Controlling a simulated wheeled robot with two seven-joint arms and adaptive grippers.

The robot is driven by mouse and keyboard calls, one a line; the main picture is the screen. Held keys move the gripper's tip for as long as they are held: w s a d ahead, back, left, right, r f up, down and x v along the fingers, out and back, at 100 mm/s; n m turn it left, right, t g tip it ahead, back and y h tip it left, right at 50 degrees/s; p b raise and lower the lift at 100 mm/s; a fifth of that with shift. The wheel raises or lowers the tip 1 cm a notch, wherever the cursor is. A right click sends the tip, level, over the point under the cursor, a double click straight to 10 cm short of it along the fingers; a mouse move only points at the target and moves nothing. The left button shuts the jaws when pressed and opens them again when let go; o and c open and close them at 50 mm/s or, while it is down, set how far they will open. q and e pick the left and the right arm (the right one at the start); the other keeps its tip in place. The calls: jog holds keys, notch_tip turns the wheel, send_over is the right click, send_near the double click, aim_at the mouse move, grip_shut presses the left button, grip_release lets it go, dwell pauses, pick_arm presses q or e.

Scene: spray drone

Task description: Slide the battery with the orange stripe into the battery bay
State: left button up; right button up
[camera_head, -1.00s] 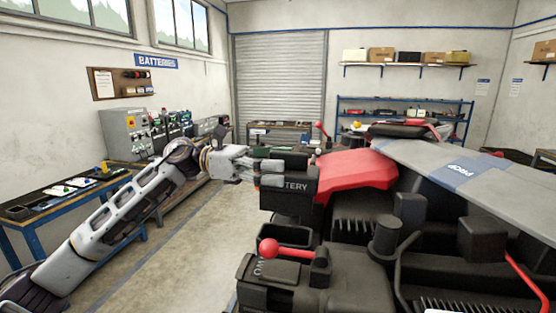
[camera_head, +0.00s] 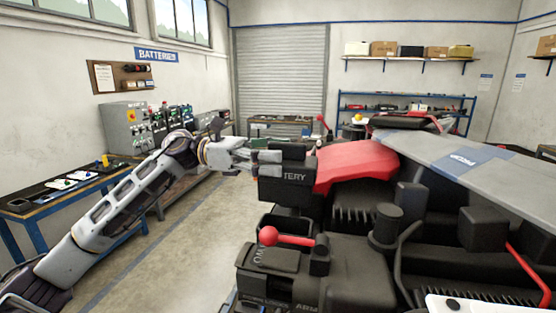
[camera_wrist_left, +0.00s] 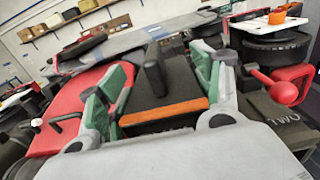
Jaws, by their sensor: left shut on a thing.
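The black battery with the orange stripe (camera_wrist_left: 163,112) lies between the green-padded fingers of my left gripper (camera_wrist_left: 160,82) in the left wrist view. Its stripe runs across the end nearest my wrist, and a black handle stands up from its top. In the head view my left gripper (camera_head: 267,163) is shut on the battery at the drone's near left side. My right gripper is not in view.
The red drone cover (camera_head: 355,167) and grey wing panel (camera_head: 430,157) lie beyond the bay. A red-knobbed lever (camera_head: 270,236) stands in front, below my gripper. A blue-legged bench (camera_head: 70,187) is at left; open floor (camera_head: 170,255) lies between.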

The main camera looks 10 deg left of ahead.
aim_at(275, 180)
pick_arm(q)
jog(key=shift+f+b, duration=1.65)
jog(key=shift+f, duration=0.1)
jog(key=shift+f+b, duration=0.8)
jog(key=shift+f, duration=0.2)
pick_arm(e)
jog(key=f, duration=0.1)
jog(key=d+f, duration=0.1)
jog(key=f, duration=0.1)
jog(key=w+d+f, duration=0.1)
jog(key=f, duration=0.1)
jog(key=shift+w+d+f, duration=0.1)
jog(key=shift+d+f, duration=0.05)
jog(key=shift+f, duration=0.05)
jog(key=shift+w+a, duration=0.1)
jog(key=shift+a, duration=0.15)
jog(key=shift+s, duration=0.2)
pick_arm(q)
jog(key=shift+b, duration=0.3)
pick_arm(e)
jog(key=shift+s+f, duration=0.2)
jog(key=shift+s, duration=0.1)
